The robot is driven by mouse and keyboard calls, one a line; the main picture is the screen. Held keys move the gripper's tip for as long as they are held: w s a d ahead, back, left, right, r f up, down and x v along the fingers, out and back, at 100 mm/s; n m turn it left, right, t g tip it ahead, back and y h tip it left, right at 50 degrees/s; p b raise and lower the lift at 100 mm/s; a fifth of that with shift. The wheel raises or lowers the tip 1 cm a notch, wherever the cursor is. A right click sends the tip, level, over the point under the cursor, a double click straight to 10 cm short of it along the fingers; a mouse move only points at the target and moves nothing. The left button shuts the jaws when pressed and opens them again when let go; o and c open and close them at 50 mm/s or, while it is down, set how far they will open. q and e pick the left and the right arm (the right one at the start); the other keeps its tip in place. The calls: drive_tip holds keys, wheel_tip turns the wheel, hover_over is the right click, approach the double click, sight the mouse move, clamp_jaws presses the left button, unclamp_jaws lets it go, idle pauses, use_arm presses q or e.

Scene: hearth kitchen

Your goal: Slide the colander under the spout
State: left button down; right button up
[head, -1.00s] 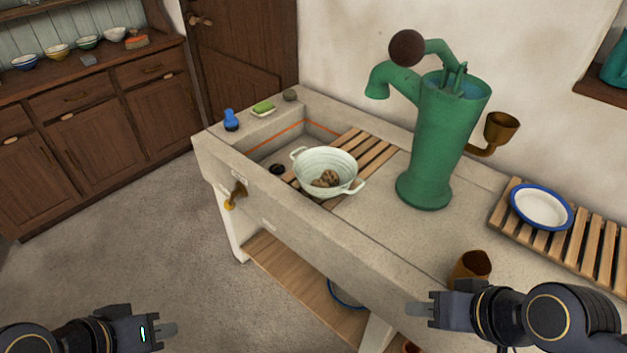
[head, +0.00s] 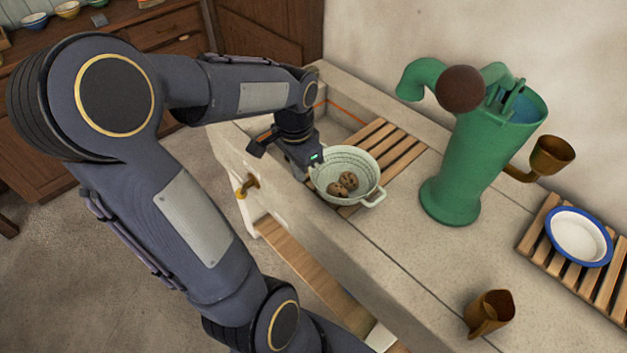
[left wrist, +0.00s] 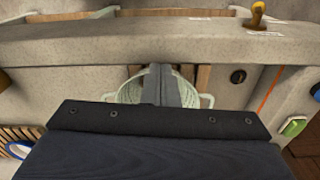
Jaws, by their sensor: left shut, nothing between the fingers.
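The pale green colander (head: 352,161), with brown round lumps (head: 343,186) in it, stands on the wooden slatted rack (head: 400,158) over the sink. The green pump (head: 452,165) stands to its right, and its spout (head: 408,82) hangs up and to the right of the colander. My left gripper (head: 312,172) is shut and empty, pointing down at the colander's left side. In the left wrist view its fingers (left wrist: 163,88) overlap the colander (left wrist: 130,91); whether they touch it I cannot tell. My right gripper is out of view.
The stone counter (head: 400,225) between colander and pump is clear. A brown jug (head: 490,312) stands at the front right. A blue-rimmed plate (head: 578,237) lies on another slatted rack. A green soap block (left wrist: 293,128) is at the sink's edge.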

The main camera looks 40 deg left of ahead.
use_arm(q)
drive_tip(key=w+f, duration=0.1)
drive_tip(key=f, duration=0.2)
drive_tip(key=w+f, duration=0.1)
drive_tip(key=f, duration=0.2)
drive_tip(key=w+f+p, duration=0.1)
drive_tip(key=f, duration=0.3)
drive_tip(key=shift+w+a+f, duration=0.1)
drive_tip(key=shift+w, duration=0.45)
